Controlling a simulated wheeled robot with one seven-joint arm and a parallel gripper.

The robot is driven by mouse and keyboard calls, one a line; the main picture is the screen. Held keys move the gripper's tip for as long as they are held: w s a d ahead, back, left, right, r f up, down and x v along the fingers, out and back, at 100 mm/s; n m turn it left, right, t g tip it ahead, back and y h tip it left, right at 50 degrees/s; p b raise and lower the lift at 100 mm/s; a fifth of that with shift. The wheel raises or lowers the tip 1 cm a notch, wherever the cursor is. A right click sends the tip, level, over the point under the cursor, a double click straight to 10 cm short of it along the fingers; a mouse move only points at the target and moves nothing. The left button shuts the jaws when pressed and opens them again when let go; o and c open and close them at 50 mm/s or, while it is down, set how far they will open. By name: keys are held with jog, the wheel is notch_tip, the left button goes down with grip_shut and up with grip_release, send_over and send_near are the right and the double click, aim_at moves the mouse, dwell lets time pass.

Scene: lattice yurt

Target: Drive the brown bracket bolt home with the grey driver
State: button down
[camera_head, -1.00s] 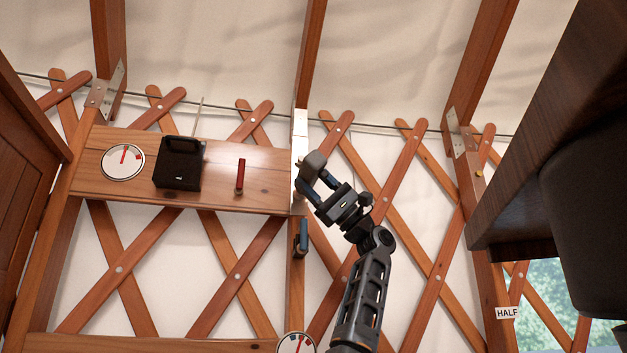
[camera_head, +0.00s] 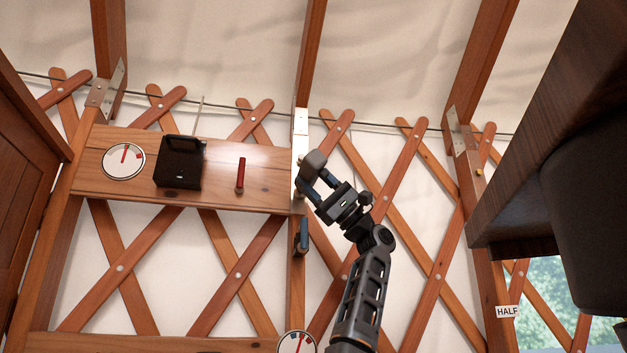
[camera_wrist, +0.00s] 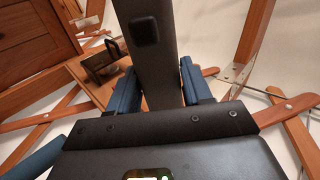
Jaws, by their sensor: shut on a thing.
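My gripper (camera_head: 318,184) is raised in front of the middle post and is shut on the grey driver (camera_head: 314,161). The driver's blocky end tilts up and left, close to the pale metal bracket (camera_head: 300,124) on the post. In the wrist view the driver (camera_wrist: 150,65) is a dark grey bar with a black button, between the blue fingers of my gripper (camera_wrist: 160,86). I cannot make out a brown bolt at this bracket; the driver and gripper cover its lower part. Whether the driver touches a bolt cannot be told.
A wooden shelf board (camera_head: 222,199) at left bears a dial (camera_head: 124,161), a black box (camera_head: 177,170) and a red-handled item (camera_head: 240,175). A blue item (camera_head: 303,236) is on the post below. A right-hand bracket (camera_head: 457,136) has a brassy bolt (camera_head: 479,172) nearby. Dark furniture (camera_head: 530,130) juts in at right.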

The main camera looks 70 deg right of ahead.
aim_at(323, 162)
dwell(0.4)
jog(key=shift+s+a+b, duration=0.15)
jog(key=shift+s+b, duration=0.05)
jog(key=shift+b, duration=0.15)
jog(key=shift+s+a+b, duration=0.5)
jog(key=shift+s+a, duration=0.05)
jog(key=shift+a, duration=0.35)
jog(key=shift+s+a+b, duration=0.45)
jog(key=shift+s+a, duration=0.1)
jog(key=shift+a, duration=0.35)
jog(key=shift+s+a+b, duration=0.5)
jog(key=shift+s+a, duration=0.05)
jog(key=shift+a, duration=0.35)
jog(key=shift+a, duration=0.1)
jog(key=shift+s+a+f+b, duration=0.1)
jog(key=shift+s+a+b, duration=0.55)
jog(key=shift+a, duration=0.4)
jog(key=s+a+b, duration=0.2)
jog(key=s+a, duration=0.2)
jog(key=a, duration=0.2)
jog(key=shift+a, duration=0.15)
